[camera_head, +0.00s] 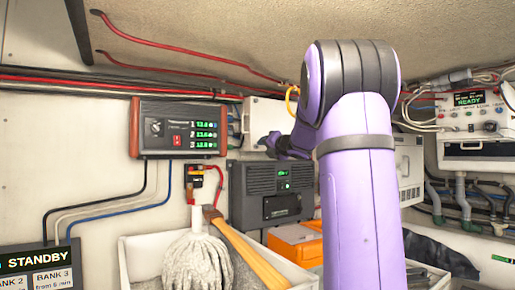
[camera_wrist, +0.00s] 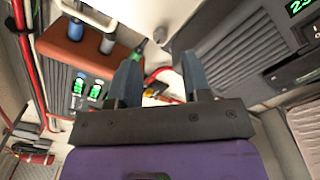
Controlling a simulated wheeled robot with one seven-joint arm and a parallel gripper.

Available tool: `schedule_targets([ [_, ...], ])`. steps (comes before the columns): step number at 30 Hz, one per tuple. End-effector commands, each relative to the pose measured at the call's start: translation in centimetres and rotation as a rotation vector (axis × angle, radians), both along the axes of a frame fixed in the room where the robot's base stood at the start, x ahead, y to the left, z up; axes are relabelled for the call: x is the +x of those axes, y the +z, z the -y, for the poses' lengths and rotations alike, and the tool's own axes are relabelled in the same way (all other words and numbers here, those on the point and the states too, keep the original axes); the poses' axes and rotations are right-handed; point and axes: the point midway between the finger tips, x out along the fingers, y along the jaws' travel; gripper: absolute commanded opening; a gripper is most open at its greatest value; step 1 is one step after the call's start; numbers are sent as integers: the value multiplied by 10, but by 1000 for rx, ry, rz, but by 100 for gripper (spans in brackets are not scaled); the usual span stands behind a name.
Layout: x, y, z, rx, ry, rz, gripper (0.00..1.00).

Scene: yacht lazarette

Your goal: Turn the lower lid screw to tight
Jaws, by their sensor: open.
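My gripper (camera_head: 268,143) is in front of a white box (camera_head: 262,112) on the back wall, partly hidden by my arm in the head view. In the wrist view the two dark blue fingers (camera_wrist: 160,75) stand apart with nothing between them. Which box the lower lid screw belongs to is not clear. No screw can be made out in either view, so its setting cannot be told. My gripper and arm cover the lower right part of the white box.
A red-brown panel with green readouts (camera_head: 180,129) is left of my gripper; it shows in the wrist view (camera_wrist: 75,52). A grey unit (camera_head: 270,190) is below. A mop (camera_head: 196,262), a wooden handle (camera_head: 248,250) and an orange case (camera_head: 296,243) are lower. Red cables run above.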

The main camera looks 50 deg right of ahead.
Motion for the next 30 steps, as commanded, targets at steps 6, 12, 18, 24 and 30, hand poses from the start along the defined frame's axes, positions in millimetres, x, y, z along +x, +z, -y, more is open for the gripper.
schedule_targets([
  [6,36,-1,8,0,0,-1,44],
  [12,53,0,12,2,-1,0,44],
  [18,56,0,13,2,-1,0,44],
  [24,56,0,13,2,-1,0,35],
  [30,56,0,13,2,-1,0,0],
])
